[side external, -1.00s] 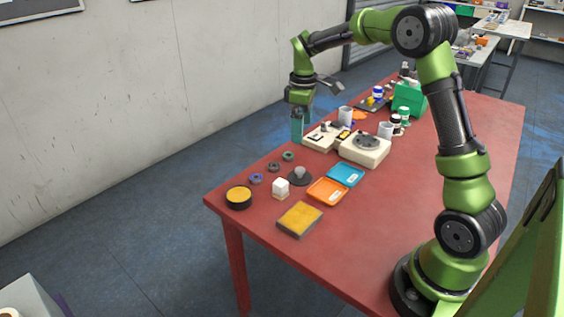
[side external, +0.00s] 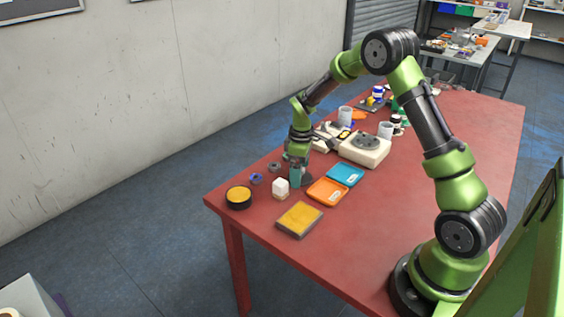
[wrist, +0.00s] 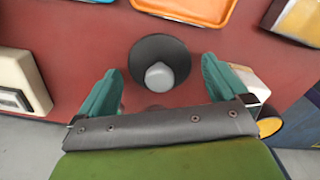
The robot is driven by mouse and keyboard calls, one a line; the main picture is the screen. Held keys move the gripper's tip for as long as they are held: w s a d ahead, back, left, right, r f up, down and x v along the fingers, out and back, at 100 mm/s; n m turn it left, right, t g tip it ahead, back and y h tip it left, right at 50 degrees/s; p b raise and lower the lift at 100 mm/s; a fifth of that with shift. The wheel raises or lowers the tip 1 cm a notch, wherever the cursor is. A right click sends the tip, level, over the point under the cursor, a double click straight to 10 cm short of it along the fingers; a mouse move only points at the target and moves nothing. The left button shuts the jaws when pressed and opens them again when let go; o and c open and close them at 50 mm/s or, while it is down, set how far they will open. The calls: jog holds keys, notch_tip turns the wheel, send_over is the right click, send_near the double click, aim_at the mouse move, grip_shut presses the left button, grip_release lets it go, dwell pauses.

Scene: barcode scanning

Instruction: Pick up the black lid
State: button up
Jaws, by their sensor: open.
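The black lid (wrist: 150,46) is a round dark disc with a grey knob (wrist: 159,76) on top. It lies flat on the red table (wrist: 80,38). In the wrist view it sits centred ahead of my gripper (wrist: 161,75), with the knob between the two teal fingers. In the side view my gripper (side external: 296,181) points down at the lid (side external: 307,180), which is partly hidden behind the fingers. The fingers are open and spread apart. No contact with the lid is visible.
An orange tray (side external: 327,190) and a blue tray (side external: 345,175) lie right of the lid. A white cube (side external: 280,187) stands close to the fingers. A yellow-topped block (side external: 299,219) and a round black-and-yellow container (side external: 238,196) are nearer. A cream device (side external: 364,150) stands behind.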

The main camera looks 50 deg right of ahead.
jog(key=shift+f, duration=0.2)
jog(key=c, duration=1)
jog(key=shift+o, duration=0.2)
jog(key=shift+r, duration=0.2)
